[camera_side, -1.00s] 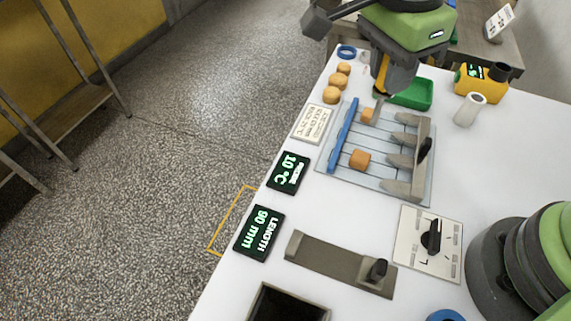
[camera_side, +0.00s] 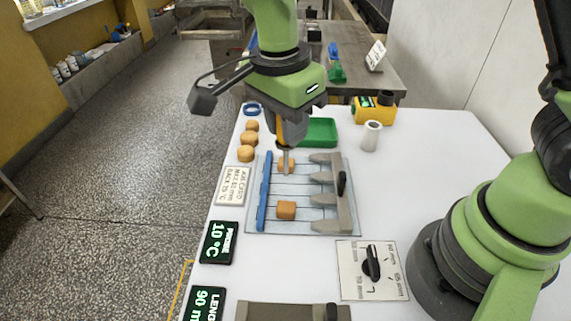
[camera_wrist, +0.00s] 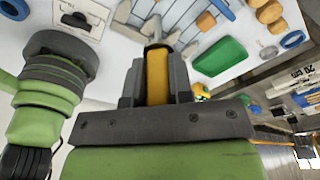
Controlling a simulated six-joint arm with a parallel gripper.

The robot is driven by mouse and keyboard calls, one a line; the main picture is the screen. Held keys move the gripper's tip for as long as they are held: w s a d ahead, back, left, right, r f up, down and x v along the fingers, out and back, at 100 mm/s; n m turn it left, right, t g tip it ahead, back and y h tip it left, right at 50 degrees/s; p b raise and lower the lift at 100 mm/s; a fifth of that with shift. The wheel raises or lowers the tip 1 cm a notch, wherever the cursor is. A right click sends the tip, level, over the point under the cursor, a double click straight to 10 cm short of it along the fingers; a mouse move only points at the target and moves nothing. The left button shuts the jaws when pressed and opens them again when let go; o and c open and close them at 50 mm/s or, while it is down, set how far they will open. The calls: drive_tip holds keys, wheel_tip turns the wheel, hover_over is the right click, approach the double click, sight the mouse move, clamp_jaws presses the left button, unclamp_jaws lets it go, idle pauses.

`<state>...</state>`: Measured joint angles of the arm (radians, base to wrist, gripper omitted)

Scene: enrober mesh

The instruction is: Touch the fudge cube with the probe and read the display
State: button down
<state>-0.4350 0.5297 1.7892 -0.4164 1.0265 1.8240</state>
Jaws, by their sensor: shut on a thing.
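My gripper (camera_side: 290,128) is shut on the probe, which has a yellow handle (camera_wrist: 157,76) and points down with a thin metal tip. In the side view the tip overlaps the farther fudge-coloured cube (camera_side: 287,165) on the mesh plate (camera_side: 318,223); I cannot tell whether it touches. A second orange-brown cube (camera_side: 286,210) sits nearer on the same plate. The probe display (camera_side: 219,244) reads 10 °C in green. In the wrist view an orange cube (camera_wrist: 205,20) shows beyond the tip; I cannot tell which one.
A blue bar (camera_side: 263,192) and grey fingers with a black knob (camera_side: 341,183) flank the cubes. Several round brown pieces (camera_side: 249,139) lie at the left edge. A green tray (camera_side: 319,132), white cylinder (camera_side: 371,136) and dial panel (camera_side: 371,270) stand around; white table lies bare at right.

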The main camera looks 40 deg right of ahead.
drive_tip(key=w+d+f+m, duration=0.1)
drive_tip(key=w+d+m, duration=0.3)
drive_tip(key=w+d, duration=0.4)
drive_tip(key=shift+w+m+g, duration=0.3)
drive_tip(key=shift+w, duration=0.05)
wheel_tip(320, 180, down, 6)
idle(0.7)
drive_tip(key=shift+f, duration=0.5)
idle(0.7)
drive_tip(key=shift+r, duration=0.1)
idle(1.5)
wheel_tip(320, 180, up, 8)
idle(0.8)
